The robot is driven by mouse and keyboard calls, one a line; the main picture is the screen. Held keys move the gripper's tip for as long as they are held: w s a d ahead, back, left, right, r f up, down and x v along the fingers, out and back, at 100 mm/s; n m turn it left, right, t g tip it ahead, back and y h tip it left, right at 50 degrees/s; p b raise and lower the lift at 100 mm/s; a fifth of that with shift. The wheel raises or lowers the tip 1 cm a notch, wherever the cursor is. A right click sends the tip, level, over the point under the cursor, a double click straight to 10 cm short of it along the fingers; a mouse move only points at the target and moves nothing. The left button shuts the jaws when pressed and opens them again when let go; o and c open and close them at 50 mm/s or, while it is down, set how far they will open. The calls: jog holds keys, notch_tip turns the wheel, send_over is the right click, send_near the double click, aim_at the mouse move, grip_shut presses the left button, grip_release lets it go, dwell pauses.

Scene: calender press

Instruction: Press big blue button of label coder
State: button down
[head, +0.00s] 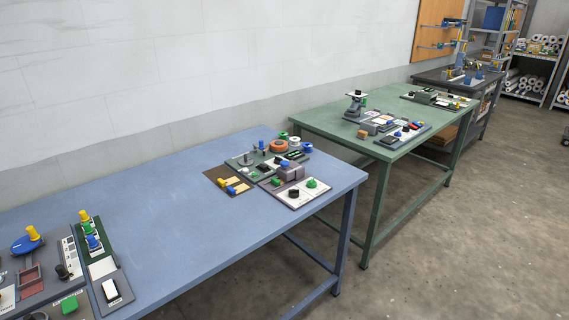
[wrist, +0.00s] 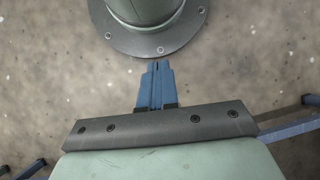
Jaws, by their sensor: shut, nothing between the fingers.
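In the wrist view my gripper (wrist: 157,68) shows as two blue fingers closed together, with nothing between them. It hangs over bare floor, away from any panel, and does not show in the head view. I cannot read any label that marks the label coder. Blue parts in the head view include a knob on the front-left green panel (head: 92,242), an upright knob (head: 262,145) and a button (head: 283,165) in the blue table's right-hand cluster, and a small blue part (head: 397,134) on the green table. I cannot tell which is the big button.
The blue table (head: 160,220) is clear between its left and right device groups. The green table (head: 335,125) stands beyond it, with a dark table (head: 435,76) and shelves (head: 548,48) farther back. Concrete floor (head: 460,230) is open at the right.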

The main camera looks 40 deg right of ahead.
jog(key=w+d+r+m+t+y, duration=0.25)
jog(key=w+d+r, duration=0.25)
jog(key=w+d, duration=0.55)
jog(key=w+d+r+m+t+y, duration=0.1)
jog(key=w+d+r+m+t, duration=0.3)
jog(key=w+d, duration=0.7)
jog(key=d+r+t+h, duration=0.1)
jog(key=d+r+t, duration=0.1)
jog(key=d+r, duration=1)
jog(key=d+r+t+h, duration=0.15)
jog(key=d+r, duration=0.55)
jog(key=d, duration=0.8)
jog(key=s+d+r+t+h, duration=0.1)
jog(key=s+d+r, duration=0.2)
jog(key=d+r, duration=0.5)
jog(key=s+d+r+h, duration=0.25)
jog(key=d+r, duration=0.35)
jog(key=r, duration=0.5)
jog(key=w+r+t, duration=0.2)
jog(key=w+r, duration=0.6)
jog(key=r, duration=0.1)
jog(key=w+a+r+t+y, duration=0.1)
jog(key=w+a+r, duration=0.3)
jog(key=w, duration=0.6)
jog(key=w+a+r+t+y, duration=0.1)
jog(key=w+a+r, duration=0.3)
jog(key=w, duration=0.6)
jog(key=shift+a+r, duration=0.3)
jog(key=shift+a, duration=0.9)
